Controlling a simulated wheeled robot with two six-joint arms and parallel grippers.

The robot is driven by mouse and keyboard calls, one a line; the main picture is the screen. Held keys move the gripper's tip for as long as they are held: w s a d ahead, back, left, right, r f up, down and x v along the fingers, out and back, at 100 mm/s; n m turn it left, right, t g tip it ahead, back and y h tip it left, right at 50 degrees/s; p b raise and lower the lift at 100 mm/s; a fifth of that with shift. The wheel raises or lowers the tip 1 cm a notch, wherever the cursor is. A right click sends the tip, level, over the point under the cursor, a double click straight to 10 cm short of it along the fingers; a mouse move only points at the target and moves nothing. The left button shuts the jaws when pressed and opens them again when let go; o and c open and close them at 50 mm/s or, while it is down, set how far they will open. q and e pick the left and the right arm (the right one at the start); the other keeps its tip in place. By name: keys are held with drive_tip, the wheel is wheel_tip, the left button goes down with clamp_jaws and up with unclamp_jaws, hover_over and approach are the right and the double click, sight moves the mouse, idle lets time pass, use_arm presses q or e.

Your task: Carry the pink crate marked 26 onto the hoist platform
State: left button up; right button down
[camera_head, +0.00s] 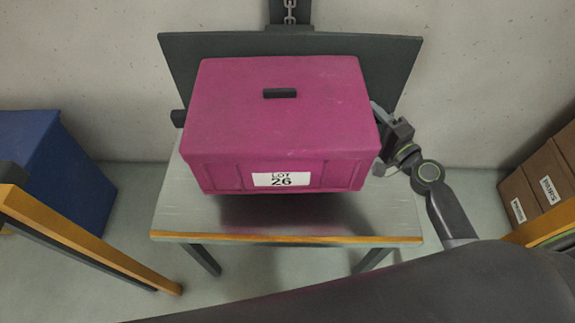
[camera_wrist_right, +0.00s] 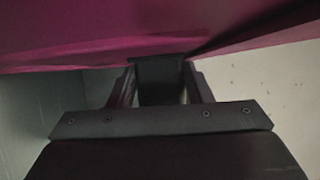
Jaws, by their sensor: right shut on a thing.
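The pink crate (camera_head: 240,120) has a lid with a dark handle on top and a white "LOT 26" label on its front. It is over the grey hoist platform (camera_head: 180,215), which has an orange front edge. A dark shadow shows on the platform below the crate; I cannot tell how large any gap is. My right gripper (camera_head: 380,140) is at the crate's right side. In the right wrist view its fingers (camera_wrist_right: 160,85) are shut on a dark side handle under the pink wall (camera_wrist_right: 90,35). A dark piece shows at the crate's left side. My left gripper is not in view.
A dark back panel (camera_head: 400,60) with a chain (camera_head: 290,12) above it stands behind the crate. A blue container (camera_head: 50,160) is at left, brown boxes (camera_head: 545,185) at right. Orange beams (camera_head: 90,240) flank the front. The platform's front strip is bare.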

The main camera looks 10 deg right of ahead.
drive_tip(key=shift+w+d+f+m+h, duration=0.1)
drive_tip(key=shift+d+m+h, duration=0.05)
drive_tip(key=shift+d, duration=0.3)
drive_tip(key=shift+w+d+f+m+h, duration=0.1)
drive_tip(key=shift+d+m+h, duration=0.05)
drive_tip(key=shift+d, duration=0.25)
wheel_tip(320, 180, down, 10)
drive_tip(key=b, duration=0.7)
drive_tip(key=shift+r, duration=0.1)
drive_tip(key=c, duration=0.7)
unclamp_jaws()
drive_tip(key=shift+s, duration=0.1)
